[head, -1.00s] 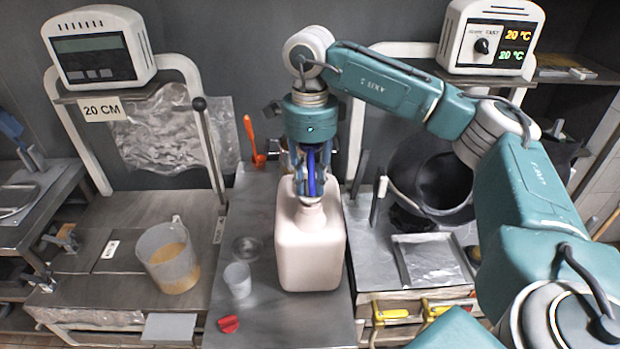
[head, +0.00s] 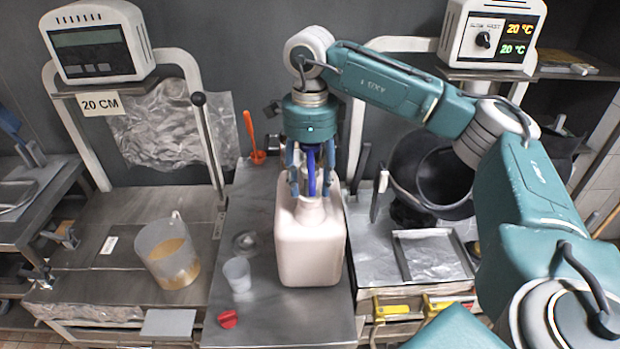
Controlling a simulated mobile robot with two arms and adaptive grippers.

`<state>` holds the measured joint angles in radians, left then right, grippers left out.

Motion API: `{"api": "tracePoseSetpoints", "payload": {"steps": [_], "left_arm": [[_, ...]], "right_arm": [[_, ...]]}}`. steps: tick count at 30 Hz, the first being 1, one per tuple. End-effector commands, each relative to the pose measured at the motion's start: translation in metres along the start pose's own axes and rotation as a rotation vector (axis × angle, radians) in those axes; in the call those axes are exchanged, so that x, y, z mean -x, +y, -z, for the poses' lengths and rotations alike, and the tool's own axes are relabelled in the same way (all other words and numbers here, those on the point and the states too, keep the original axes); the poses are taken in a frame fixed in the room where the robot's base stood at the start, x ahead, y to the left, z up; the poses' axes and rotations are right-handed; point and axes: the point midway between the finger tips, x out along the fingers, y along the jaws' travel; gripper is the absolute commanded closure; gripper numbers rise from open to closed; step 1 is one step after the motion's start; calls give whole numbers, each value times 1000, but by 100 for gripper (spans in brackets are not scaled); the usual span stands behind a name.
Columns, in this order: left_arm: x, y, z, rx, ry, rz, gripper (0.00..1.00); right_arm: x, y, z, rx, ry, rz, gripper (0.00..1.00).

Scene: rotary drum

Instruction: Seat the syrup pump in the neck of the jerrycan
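The pale pink jerrycan (head: 309,250) stands upright on the middle steel table, its neck (head: 311,209) facing up. The blue syrup pump (head: 311,175) is upright above the neck, its lower end at the mouth. I cannot tell how deep it sits. My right gripper (head: 311,180) is above the jerrycan, pointing down. Its fingers stand apart on either side of the pump, with gaps visible between them and the blue part. The pump's top is hidden by the gripper. My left gripper is not in view.
A red cap (head: 228,319), a clear cup (head: 237,274) and a small round dish (head: 245,244) lie left of the jerrycan. A measuring jug (head: 168,252) stands farther left. A dark pot (head: 432,180) and a metal tray (head: 433,256) are at right.

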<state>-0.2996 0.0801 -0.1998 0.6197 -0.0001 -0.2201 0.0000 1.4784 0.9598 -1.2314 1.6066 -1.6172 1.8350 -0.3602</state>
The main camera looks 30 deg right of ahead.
Motion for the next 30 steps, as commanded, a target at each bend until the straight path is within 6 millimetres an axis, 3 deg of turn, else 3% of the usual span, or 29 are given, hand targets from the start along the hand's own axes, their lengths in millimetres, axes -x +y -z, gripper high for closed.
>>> {"api": "tracePoseSetpoints", "payload": {"steps": [4, 8, 15, 21, 30], "left_arm": [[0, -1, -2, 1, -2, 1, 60], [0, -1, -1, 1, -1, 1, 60], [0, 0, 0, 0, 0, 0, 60], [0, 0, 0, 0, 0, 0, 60], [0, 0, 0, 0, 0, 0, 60]], "right_arm": [[3, 0, 0, 0, 0, 0, 54], [18, 0, -1, 0, -1, 2, 54], [74, 0, -1, 0, -4, 3, 54], [105, 0, 0, 0, -1, 4, 54], [120, 0, 0, 0, 0, 1, 54]]}}
